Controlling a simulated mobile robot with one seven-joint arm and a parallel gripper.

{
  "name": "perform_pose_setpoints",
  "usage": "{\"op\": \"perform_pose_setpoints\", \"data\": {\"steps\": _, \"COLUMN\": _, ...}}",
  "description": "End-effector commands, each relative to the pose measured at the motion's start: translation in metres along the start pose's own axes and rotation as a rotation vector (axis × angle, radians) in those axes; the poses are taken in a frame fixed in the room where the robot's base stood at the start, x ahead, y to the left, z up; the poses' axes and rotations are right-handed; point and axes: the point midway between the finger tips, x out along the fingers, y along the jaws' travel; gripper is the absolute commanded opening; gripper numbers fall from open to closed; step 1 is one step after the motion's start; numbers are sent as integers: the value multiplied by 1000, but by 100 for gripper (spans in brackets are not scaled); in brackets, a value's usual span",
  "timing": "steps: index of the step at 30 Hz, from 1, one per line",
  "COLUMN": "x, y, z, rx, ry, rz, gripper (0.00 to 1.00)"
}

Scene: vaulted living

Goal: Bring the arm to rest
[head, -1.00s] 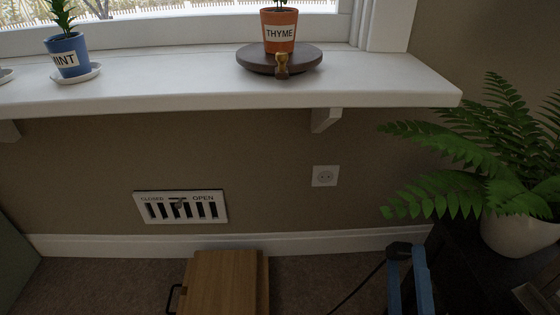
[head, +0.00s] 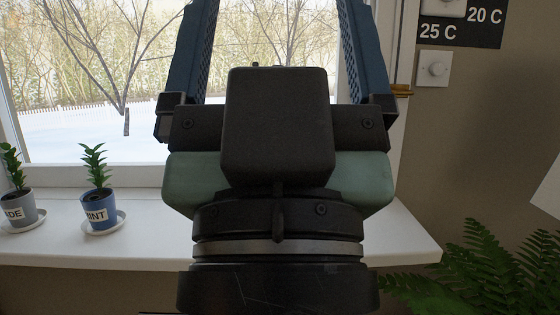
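The fingertips run past the top edge of the picture. My wrist hides the middle of the window sill, including the spot where the thyme pot stood in the earlier view.
A white window sill (head: 120,235) carries a blue mint pot (head: 97,208) and a grey pot (head: 20,210), each on a saucer. A fern (head: 500,265) stands at the lower right. A dial (head: 433,68) and a temperature sign (head: 462,32) are on the wall.

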Motion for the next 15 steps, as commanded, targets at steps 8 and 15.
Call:
{"op": "perform_pose_setpoints", "data": {"steps": 8, "x": 77, "y": 1, "z": -72, "rx": -4, "ry": -2, "rz": 2, "gripper": 91}}
{"op": "perform_pose_setpoints", "data": {"steps": 15, "x": 132, "y": 1, "z": -123, "rx": -5, "ry": -2, "rz": 2, "gripper": 91}}
